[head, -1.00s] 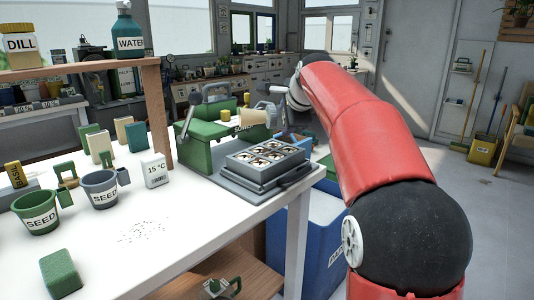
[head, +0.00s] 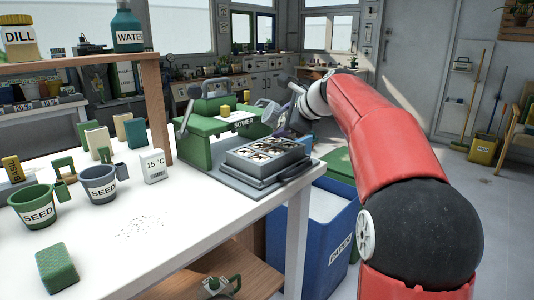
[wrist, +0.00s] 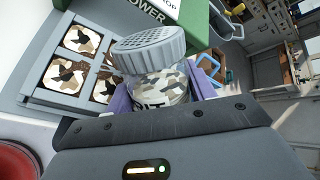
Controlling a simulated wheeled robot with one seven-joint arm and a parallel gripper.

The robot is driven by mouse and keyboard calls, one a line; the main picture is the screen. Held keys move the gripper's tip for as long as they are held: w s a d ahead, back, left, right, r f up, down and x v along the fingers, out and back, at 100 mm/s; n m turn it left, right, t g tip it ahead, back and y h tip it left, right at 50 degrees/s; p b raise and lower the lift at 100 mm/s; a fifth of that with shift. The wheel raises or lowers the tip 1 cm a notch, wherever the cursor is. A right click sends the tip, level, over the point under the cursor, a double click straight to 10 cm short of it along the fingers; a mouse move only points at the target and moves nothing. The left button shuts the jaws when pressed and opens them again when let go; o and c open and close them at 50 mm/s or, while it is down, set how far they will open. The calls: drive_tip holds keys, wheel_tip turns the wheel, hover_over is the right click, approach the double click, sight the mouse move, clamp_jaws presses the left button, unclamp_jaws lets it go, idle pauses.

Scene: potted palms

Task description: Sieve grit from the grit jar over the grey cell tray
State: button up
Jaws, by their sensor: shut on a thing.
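The grit jar (wrist: 162,88) is a clear jar of mottled cream, grey and black grit with a grey perforated lid (wrist: 150,45). My gripper (wrist: 160,92) is shut on its body, with purple fingers on both sides. The lid end points away from my wrist; the exact tilt is hard to tell. The grey cell tray (head: 257,163) sits on a grey base at the bench's right end; it also shows left of the jar in the wrist view (wrist: 55,98). Its visible cells hold dark soil with mottled grit patches on top. In the head view, the jar is small and partly hidden near the gripper.
The green sower (head: 205,148) stands behind the tray. A white 15 °C box (head: 153,167), grey seed pot (head: 100,187) and green seed pot (head: 36,208) are on the left. Dark specks lie on the white bench (head: 130,260).

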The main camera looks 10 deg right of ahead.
sight(284, 110)
drive_tip(key=shift+a+f+m+y+b, duration=0.25)
drive_tip(key=shift+f+m+y+b, duration=0.25)
drive_tip(key=shift+f+y, duration=0.1)
drive_tip(key=shift+a+f+m+y+b, duration=0.25)
drive_tip(key=shift+f+m+y+b, duration=0.15)
drive_tip(key=shift+f+y+b, duration=0.15)
drive_tip(key=shift+a+r+m+t+y, duration=0.2)
drive_tip(key=shift+a+m+t+y, duration=0.05)
drive_tip(key=shift+m+t+y, duration=0.2)
wheel_tip(284, 110, up, 4)
drive_tip(key=p, duration=0.4)
drive_tip(key=shift+r, duration=0.25)
